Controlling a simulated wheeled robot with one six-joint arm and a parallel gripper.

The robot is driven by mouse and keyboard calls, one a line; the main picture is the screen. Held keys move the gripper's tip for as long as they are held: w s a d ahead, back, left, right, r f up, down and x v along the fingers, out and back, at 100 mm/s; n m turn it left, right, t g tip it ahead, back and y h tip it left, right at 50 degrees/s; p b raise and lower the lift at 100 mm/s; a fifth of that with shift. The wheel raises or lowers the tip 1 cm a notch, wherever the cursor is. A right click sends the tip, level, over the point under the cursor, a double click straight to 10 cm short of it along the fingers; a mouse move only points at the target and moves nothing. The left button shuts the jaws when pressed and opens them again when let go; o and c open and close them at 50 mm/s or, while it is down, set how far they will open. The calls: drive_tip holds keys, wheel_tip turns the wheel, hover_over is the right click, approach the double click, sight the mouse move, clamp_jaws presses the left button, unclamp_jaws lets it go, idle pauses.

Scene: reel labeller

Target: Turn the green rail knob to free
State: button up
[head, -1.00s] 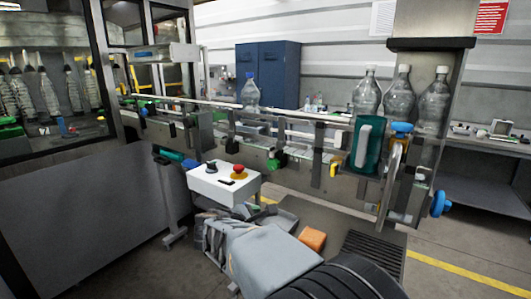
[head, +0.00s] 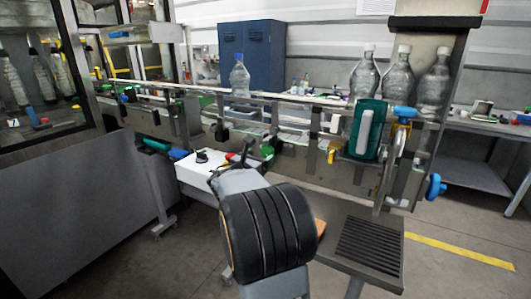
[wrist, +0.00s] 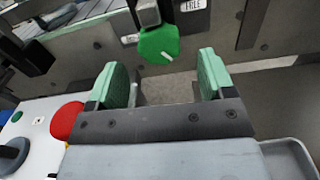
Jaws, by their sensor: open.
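The green rail knob (wrist: 158,45) sits on the conveyor's side rail, with a white line on its face slanting toward the lower right. A label reading FREE (wrist: 193,5) is up and to the right of it. A second label to its left is mostly hidden. My gripper (wrist: 162,78) is open, its green-padded fingers apart, with the knob beyond the tips and roughly between them. Nothing is between the pads. In the head view the knob (head: 267,151) shows just right of my gripper, which is partly hidden behind my arm.
A white control box (head: 192,176) stands beside my gripper; its red button (wrist: 66,121) is close to the left finger in the wrist view. Clear bottles (head: 366,75) stand at the right end of the conveyor. A grey tray (wrist: 288,160) lies at the lower right.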

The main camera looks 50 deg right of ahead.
sight(266, 153)
drive_tip(key=shift+x, duration=2.5)
drive_tip(key=shift+c, duration=0.3)
drive_tip(key=c, duration=0.9)
drive_tip(key=shift+o, duration=0.2)
drive_tip(key=shift+r+n+p, duration=0.15)
drive_tip(key=shift+n+p, duration=0.15)
drive_tip(key=shift+p, duration=0.2)
drive_tip(key=shift+n, duration=0.5)
drive_tip(key=o, duration=0.9)
